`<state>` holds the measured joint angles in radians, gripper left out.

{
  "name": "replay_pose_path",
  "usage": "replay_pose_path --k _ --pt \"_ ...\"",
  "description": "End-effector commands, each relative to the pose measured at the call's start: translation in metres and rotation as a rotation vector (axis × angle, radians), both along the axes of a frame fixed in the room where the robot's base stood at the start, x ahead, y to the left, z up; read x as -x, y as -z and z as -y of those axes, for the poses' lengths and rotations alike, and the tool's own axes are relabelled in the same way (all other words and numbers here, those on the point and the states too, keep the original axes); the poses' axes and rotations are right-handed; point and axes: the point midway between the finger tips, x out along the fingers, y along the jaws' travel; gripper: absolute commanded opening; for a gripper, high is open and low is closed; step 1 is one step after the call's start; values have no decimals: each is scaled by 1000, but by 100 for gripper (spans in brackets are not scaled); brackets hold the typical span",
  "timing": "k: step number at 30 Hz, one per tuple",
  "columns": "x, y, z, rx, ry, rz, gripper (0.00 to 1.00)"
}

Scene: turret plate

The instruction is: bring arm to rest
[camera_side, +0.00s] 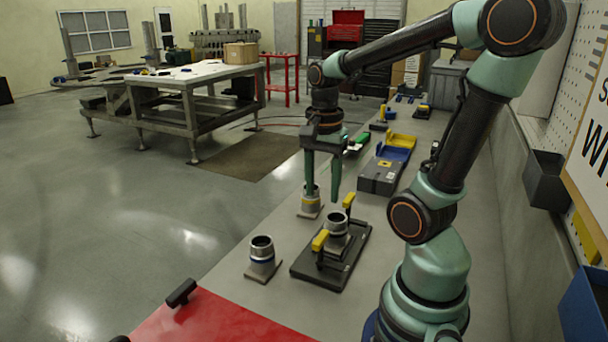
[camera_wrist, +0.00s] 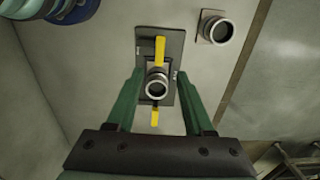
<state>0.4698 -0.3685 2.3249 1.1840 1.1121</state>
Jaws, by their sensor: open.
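My gripper (camera_side: 321,194) points down with its two green fingers apart and nothing held between them. In the side view it hangs above the bench behind the black turret plate (camera_side: 318,279). One fingertip overlaps a metal cylinder with a yellowish band (camera_side: 310,203); I cannot tell whether they touch. The plate carries a metal cylinder (camera_side: 336,236) between two yellow-handled clamps (camera_side: 320,241). In the wrist view the fingers (camera_wrist: 160,74) frame the plate's cylinder (camera_wrist: 157,84), and another cylinder (camera_wrist: 215,28) stands upper right.
A red panel with a black handle (camera_side: 215,322) lies at the near bench edge. A grey and yellow-blue tray (camera_side: 385,170) and smaller tools lie farther along the bench. A wall with a dark bin (camera_side: 546,181) borders the right. Open floor is at left.

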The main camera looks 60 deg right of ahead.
Motion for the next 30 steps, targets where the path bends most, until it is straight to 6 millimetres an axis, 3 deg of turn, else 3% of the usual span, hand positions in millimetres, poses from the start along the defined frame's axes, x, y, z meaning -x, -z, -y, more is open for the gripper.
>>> replay_pose_path --k 5,17,20,30 --pt "0 -11 0 0 0 1 52" --pt "-3 -12 -4 8 -53 15 52" --pt "-11 -15 -15 34 -218 61 52" --pt "-46 -34 -88 259 -1182 304 52"
